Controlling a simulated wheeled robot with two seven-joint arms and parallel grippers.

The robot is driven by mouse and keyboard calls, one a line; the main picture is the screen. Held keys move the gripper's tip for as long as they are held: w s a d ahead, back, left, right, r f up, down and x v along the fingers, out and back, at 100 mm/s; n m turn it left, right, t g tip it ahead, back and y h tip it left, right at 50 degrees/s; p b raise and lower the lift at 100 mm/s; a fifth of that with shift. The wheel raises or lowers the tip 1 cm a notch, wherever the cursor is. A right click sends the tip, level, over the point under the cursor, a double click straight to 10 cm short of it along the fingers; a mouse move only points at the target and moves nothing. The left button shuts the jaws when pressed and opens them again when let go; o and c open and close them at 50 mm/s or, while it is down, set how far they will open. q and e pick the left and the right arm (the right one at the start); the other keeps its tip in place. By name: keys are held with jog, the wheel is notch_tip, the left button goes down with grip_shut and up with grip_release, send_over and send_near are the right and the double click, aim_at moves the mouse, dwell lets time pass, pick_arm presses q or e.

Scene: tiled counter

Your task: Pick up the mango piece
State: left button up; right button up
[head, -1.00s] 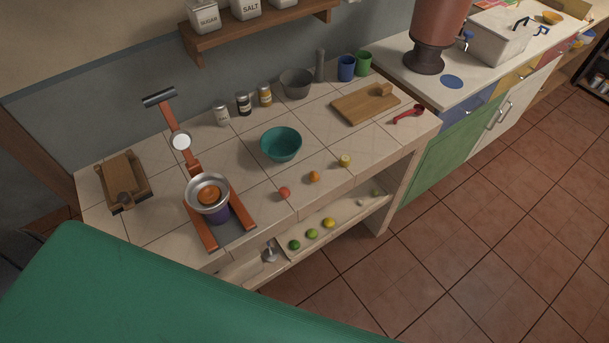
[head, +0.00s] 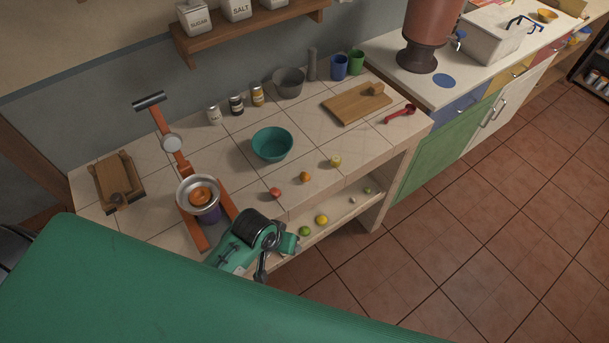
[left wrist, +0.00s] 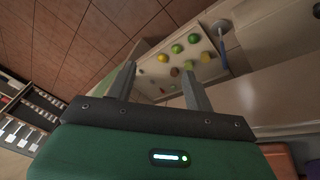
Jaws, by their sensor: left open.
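No piece is plainly the mango. On the counter's front part lie a red piece (head: 275,192), an orange piece (head: 305,177) and a pale yellow piece (head: 335,161); the orange one looks most like mango, but I cannot be sure. My left gripper (head: 272,245) is at the counter's front edge, left of and nearer than these pieces. In the left wrist view its two fingers (left wrist: 159,70) are apart with nothing between them. Beyond them is the lower shelf with several green, yellow and brown fruits. My right gripper is not in view.
A citrus press (head: 200,192) holding an orange half stands left of the pieces. A teal bowl (head: 273,145) is behind them. On the lower shelf lie a lime (head: 305,231) and a yellow fruit (head: 321,219). A cutting board (head: 352,106) and red scoop (head: 402,113) lie farther right.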

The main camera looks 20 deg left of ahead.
pick_arm(q)
jog(key=w+d+r+n+g, duration=0.1)
jog(key=w+d+r+n, duration=0.4)
jog(key=w+r, duration=0.55)
jog(key=w+a+r+n+g+y, duration=0.2)
jog(key=w+a+r+n, duration=0.35)
jog(key=w+r, duration=0.45)
jog(key=p, duration=0.3)
send_over(305, 174)
jog(key=shift+n, duration=0.25)
jog(key=f, duration=0.8)
jog(key=shift+w+f, duration=0.25)
jog(key=shift+w, duration=0.15)
jog(key=f, duration=0.1)
jog(key=f+p, duration=0.1)
jog(key=f, duration=0.1)
jog(key=f+p, duration=0.1)
jog(key=shift+s+f, duration=0.35)
jog(key=shift+s, duration=0.05)
jog(key=shift+f, duration=0.3)
jog(key=c, duration=1)
